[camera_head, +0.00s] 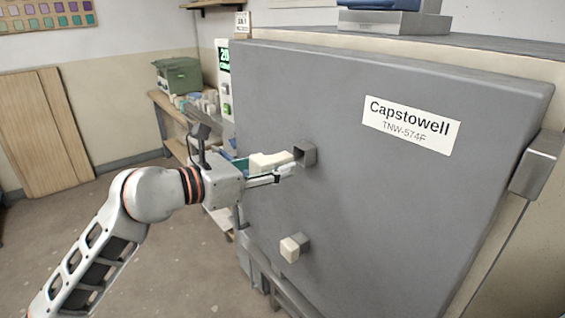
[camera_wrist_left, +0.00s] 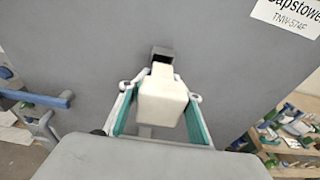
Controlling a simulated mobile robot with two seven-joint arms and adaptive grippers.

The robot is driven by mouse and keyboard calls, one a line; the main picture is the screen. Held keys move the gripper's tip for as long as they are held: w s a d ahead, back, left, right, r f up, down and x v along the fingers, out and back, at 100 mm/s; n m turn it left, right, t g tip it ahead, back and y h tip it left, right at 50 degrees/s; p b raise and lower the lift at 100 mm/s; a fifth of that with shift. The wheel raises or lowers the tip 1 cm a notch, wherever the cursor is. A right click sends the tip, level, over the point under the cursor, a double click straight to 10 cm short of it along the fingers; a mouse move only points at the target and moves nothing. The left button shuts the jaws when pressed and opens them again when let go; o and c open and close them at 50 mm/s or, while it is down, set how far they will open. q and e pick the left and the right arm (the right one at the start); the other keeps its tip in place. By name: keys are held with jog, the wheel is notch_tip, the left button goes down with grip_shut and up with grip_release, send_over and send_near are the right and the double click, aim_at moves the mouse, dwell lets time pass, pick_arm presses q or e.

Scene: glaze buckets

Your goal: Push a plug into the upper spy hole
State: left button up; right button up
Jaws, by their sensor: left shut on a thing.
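A white block-shaped plug (camera_head: 268,162) is held in my left gripper (camera_head: 284,168) in front of the grey kiln door (camera_head: 400,200). The upper spy hole (camera_head: 306,153) is a square dark opening with a grey rim, right at the plug's far end. In the left wrist view the plug (camera_wrist_left: 162,105) sits between the two fingers, its narrow end pointing at the spy hole (camera_wrist_left: 162,54), whose upper part shows above it. I cannot tell whether the tip is inside the hole. My right gripper is not in view.
A second pale plug (camera_head: 290,249) sticks out of the door lower down. A green-lit control panel (camera_head: 224,80) is beside the kiln's left edge. A shelf with a green box (camera_head: 178,75) stands behind. A door latch (camera_head: 537,165) is at right.

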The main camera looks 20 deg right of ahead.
aim_at(259, 163)
pick_arm(q)
jog(key=shift+f+v, duration=0.1)
jog(key=shift+v, duration=0.7)
jog(key=shift+f+v, duration=0.15)
jog(key=shift+v, duration=0.65)
